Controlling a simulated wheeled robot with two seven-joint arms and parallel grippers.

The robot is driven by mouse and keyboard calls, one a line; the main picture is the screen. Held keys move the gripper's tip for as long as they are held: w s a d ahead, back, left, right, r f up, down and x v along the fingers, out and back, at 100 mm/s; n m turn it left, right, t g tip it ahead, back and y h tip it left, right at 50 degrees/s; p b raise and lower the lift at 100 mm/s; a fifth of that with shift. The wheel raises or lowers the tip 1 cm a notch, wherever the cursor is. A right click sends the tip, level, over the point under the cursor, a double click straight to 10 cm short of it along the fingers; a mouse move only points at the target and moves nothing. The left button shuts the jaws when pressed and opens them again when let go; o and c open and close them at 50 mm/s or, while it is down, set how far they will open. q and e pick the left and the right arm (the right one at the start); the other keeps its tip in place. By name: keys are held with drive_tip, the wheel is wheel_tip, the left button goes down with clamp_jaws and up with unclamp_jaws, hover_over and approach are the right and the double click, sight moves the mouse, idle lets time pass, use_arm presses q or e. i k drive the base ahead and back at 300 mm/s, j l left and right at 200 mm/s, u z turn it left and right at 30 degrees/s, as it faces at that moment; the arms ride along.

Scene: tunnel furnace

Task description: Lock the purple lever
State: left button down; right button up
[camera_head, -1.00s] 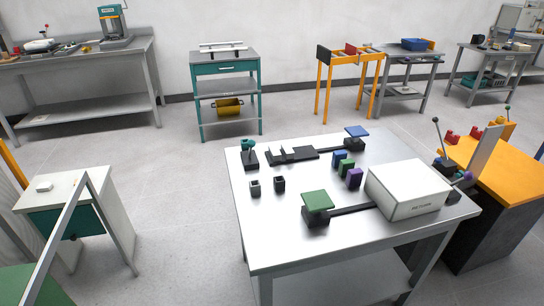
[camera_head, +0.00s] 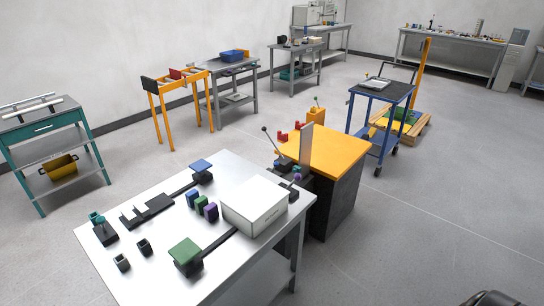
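A small purple knob (camera_head: 297,178) shows at the right end of the white box (camera_head: 255,205) on the steel table; it looks like the purple lever's end, and its shaft and lock state are too small to tell. Next to it stands a lever with a dark ball top (camera_head: 264,129) and a tall grey plate (camera_head: 306,145). A purple block (camera_head: 211,212) stands on the table beside a green and a blue block. Neither of my grippers is clearly in view.
The steel table (camera_head: 150,268) also holds a green pad (camera_head: 185,251), a blue pad (camera_head: 201,163) and small black holders. An orange-topped cabinet (camera_head: 340,152) adjoins its right side. A blue cart (camera_head: 382,95) stands behind. The floor at right is open. A dark rounded shape shows at the bottom right edge.

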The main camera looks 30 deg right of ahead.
sight(298, 177)
drive_tip(key=z, duration=1.15)
